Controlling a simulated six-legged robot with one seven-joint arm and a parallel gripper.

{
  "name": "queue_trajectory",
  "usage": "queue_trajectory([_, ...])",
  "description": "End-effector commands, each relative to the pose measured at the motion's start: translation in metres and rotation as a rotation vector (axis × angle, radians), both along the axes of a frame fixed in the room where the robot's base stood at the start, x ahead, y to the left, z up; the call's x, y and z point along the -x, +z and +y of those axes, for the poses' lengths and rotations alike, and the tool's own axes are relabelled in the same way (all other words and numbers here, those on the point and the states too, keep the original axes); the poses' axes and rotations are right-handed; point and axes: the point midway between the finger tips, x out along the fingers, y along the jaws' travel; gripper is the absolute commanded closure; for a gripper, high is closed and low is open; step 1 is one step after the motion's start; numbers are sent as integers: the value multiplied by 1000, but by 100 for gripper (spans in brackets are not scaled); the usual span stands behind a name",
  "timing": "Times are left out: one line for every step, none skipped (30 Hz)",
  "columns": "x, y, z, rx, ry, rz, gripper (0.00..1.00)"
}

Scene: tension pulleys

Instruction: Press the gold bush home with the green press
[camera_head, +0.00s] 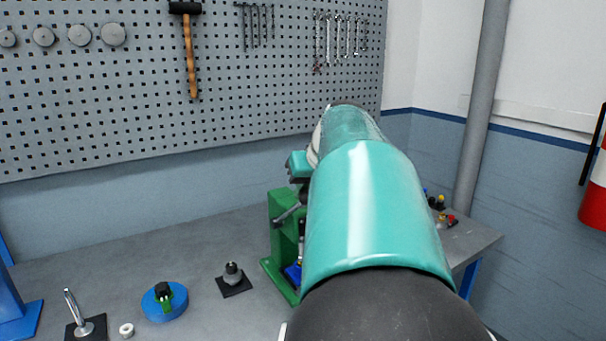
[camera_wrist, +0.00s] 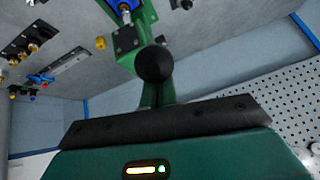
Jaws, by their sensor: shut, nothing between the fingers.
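The green press (camera_head: 283,228) stands on the bench in the head view, its right side hidden by my teal arm. In the wrist view the press (camera_wrist: 125,40) is seen close up, with its round black lever knob (camera_wrist: 154,63) just beyond the dark front edge of my gripper (camera_wrist: 165,122). My gripper is shut and empty. I cannot tell whether it touches the knob. A blue part (camera_wrist: 124,6) shows at the press, cut off by the top edge. Small gold pieces (camera_wrist: 33,47) lie on the bench beyond.
A blue round fixture (camera_head: 165,303), a dark fitting on a black plate (camera_head: 232,279) and a white ring (camera_head: 127,330) stand left of the press. Small coloured parts (camera_head: 440,205) lie to the right. The pegboard wall (camera_head: 150,120) is behind.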

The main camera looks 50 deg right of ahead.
Motion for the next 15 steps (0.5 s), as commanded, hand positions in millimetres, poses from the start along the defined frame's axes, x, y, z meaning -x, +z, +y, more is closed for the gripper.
queue_trajectory([2,-3,1,-1,-1,1,100])
queue_trajectory([2,-3,2,0,0,1,100])
queue_trajectory([3,-4,2,0,0,1,100])
queue_trajectory([3,-4,2,0,0,1,100])
queue_trajectory([3,-5,2,0,1,1,100])
queue_trajectory([3,-5,2,0,1,1,100])
queue_trajectory([3,-5,2,-1,2,1,100])
queue_trajectory([3,-4,2,-1,2,1,100])
queue_trajectory([3,-5,2,-1,2,1,100])
queue_trajectory([3,-5,2,-1,2,1,100])
queue_trajectory([3,-4,2,-1,2,1,100])
queue_trajectory([3,-4,2,-1,2,1,100])
queue_trajectory([3,-5,2,0,1,0,100])
queue_trajectory([4,-5,3,1,2,-3,100])
queue_trajectory([4,-7,4,3,3,-9,100])
